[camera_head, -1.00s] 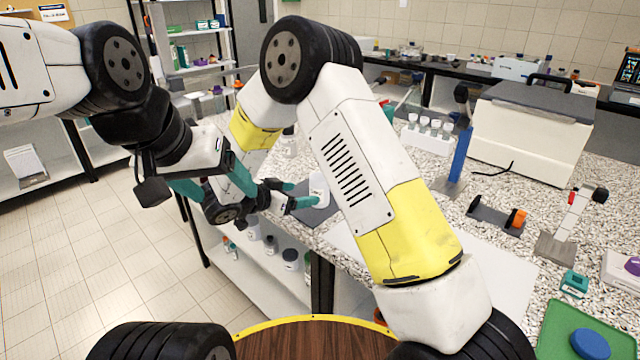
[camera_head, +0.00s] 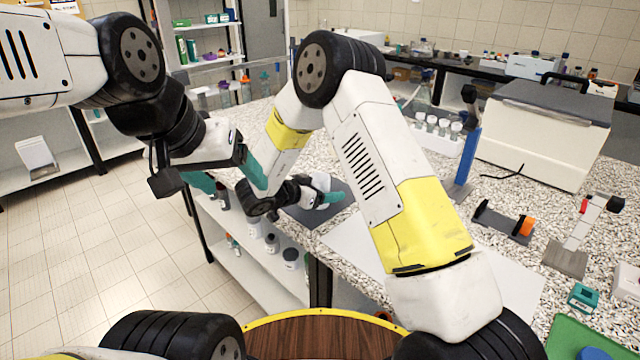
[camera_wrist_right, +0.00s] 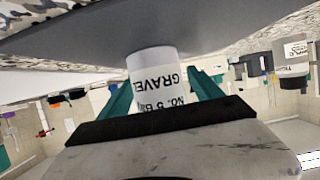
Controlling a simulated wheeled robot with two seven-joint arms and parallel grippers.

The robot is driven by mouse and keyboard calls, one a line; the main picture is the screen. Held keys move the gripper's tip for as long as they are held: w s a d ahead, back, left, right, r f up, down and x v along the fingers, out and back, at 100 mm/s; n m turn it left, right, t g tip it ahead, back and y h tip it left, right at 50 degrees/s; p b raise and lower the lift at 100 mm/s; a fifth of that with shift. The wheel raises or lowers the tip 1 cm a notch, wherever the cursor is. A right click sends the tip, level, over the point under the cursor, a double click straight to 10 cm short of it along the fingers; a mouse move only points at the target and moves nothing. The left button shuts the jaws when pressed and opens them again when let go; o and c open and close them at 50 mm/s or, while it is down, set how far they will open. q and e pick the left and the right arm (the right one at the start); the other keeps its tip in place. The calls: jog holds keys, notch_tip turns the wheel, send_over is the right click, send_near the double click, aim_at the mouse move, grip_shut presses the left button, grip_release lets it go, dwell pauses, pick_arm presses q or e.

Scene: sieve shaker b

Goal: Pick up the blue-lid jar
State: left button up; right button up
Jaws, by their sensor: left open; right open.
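A white jar labelled "No. 5 GRAVEL" (camera_wrist_right: 153,68) stands between the teal fingers of my right gripper (camera_wrist_right: 160,94) in the right wrist view. Its lid cannot be made out. In the head view the white jar (camera_head: 318,184) is on a dark grey mat (camera_head: 300,215) at the counter's left edge, partly hidden by my right gripper (camera_head: 326,191). That gripper is open, a finger on each side of the jar; contact is unclear.
Several jars, one with a dark blue lid (camera_head: 290,253), stand on the shelf below the counter. A rack of white-capped vials (camera_head: 438,128), a blue post (camera_head: 463,155) and a big white machine (camera_head: 535,130) are further right. My right arm hides part of the counter.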

jog(key=shift+w+d+f, duration=0.15)
jog(key=shift+w+d, duration=0.05)
jog(key=shift+w, duration=0.05)
jog(key=c, duration=1.5)
